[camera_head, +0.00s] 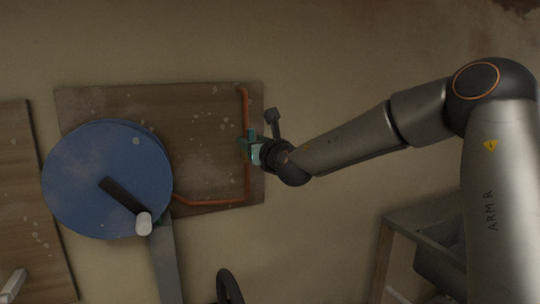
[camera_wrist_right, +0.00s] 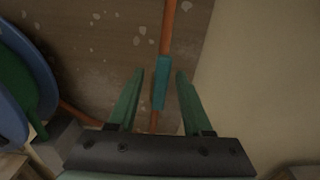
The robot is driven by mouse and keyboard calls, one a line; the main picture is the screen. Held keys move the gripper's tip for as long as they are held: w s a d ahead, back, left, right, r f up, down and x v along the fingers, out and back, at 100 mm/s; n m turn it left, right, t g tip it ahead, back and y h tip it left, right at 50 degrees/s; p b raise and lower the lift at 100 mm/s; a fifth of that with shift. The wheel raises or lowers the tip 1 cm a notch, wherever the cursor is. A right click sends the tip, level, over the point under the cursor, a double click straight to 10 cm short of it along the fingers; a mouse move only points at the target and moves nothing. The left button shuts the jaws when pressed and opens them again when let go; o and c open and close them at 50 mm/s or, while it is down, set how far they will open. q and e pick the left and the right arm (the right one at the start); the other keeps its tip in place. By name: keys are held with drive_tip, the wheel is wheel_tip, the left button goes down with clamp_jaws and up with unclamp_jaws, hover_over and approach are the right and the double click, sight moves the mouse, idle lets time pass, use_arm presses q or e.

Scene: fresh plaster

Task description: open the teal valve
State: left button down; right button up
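The teal valve (camera_wrist_right: 161,82) has a straight handle that lies nearly along an orange-brown pipe in the right wrist view. In the head view the valve (camera_head: 252,134) is small and partly hidden by my right gripper (camera_head: 250,146). In the wrist view my right gripper (camera_wrist_right: 159,75) is open, with one green finger on each side of the handle. Gaps show between the handle and both fingers. I cannot tell how deep the handle sits between them. My left gripper is not in view.
The pipe (camera_head: 246,185) runs down a wooden board (camera_head: 205,105) and bends left at its foot. A large blue disc (camera_head: 85,170) with a dark crank and pale knob stands left of the valve. A grey sink-like stand (camera_head: 425,225) is at lower right.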

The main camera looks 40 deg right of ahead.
drive_tip(key=shift+s, duration=0.1)
drive_tip(key=shift+s+a, duration=0.1)
drive_tip(key=shift+s, duration=0.2)
drive_tip(key=b+v, duration=0.2)
drive_tip(key=v, duration=0.9)
drive_tip(key=shift+s, duration=0.1)
idle(0.3)
